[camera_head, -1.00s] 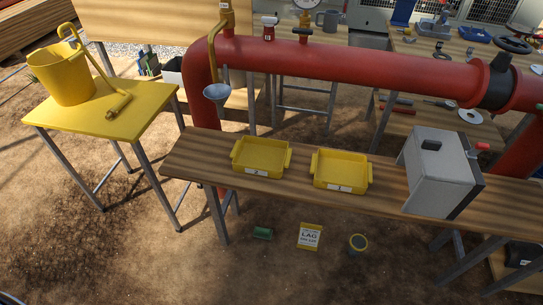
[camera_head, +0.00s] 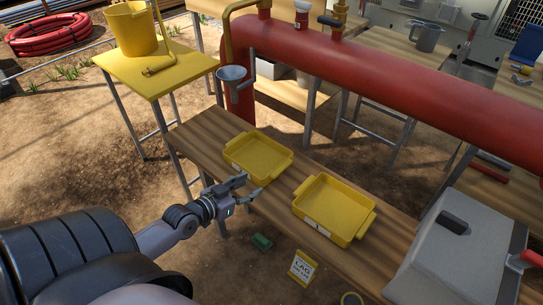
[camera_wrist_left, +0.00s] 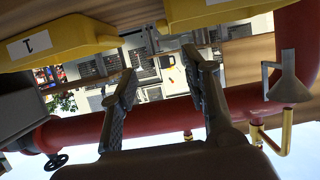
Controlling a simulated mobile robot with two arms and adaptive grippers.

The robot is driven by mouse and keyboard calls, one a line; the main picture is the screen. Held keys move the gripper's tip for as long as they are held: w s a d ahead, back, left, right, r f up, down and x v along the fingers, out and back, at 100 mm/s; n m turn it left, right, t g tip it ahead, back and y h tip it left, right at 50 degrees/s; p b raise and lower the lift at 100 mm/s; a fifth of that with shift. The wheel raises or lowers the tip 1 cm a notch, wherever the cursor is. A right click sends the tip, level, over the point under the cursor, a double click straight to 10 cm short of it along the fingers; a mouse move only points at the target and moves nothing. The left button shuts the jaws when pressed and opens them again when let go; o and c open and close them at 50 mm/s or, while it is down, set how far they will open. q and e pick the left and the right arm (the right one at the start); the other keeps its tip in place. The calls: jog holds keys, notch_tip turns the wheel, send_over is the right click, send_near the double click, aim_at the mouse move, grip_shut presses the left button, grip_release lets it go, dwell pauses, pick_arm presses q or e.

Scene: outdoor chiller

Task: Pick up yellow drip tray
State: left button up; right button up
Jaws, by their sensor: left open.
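Two yellow drip trays sit on the wooden bench: a left tray (camera_head: 262,150) and a right tray (camera_head: 345,202). My left gripper (camera_head: 250,187) is open and empty at the bench's front edge, just in front of the left tray and apart from both. In the left wrist view, which looks upside down, the open fingers (camera_wrist_left: 160,68) have nothing between them. A tray with a label reading 1 (camera_wrist_left: 62,42) is at upper left there, and part of another tray (camera_wrist_left: 212,12) is at the top. My right gripper is out of view.
A red pipe (camera_head: 390,70) runs behind the bench (camera_head: 200,133), with a funnel (camera_head: 232,76) hanging near its left end. A grey box (camera_head: 450,255) stands right of the trays. A yellow table (camera_head: 160,75) with a bucket (camera_head: 132,28) is at the back left.

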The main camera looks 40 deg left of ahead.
pick_arm(q)
send_near(280, 168)
jog(key=x, duration=0.3)
jog(key=shift+w+d, duration=0.3)
jog(key=shift+d, duration=0.15)
jog(key=shift+w+f+b, duration=0.15)
jog(key=shift+w+b, duration=0.2)
jog(key=shift+w, duration=0.05)
jog(key=x, duration=0.3)
jog(key=b+x, duration=0.1)
jog(key=shift+w+a+f, duration=0.25)
jog(key=shift+w+a, duration=0.1)
jog(key=shift+a, duration=0.05)
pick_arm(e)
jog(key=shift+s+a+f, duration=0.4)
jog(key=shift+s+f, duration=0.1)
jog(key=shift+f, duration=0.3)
pick_arm(q)
jog(key=shift+c, duration=0.3)
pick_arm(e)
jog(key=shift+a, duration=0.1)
pick_arm(q)
jog(key=shift+c, duration=0.7)
jog(key=c, duration=0.8)
grip_shut()
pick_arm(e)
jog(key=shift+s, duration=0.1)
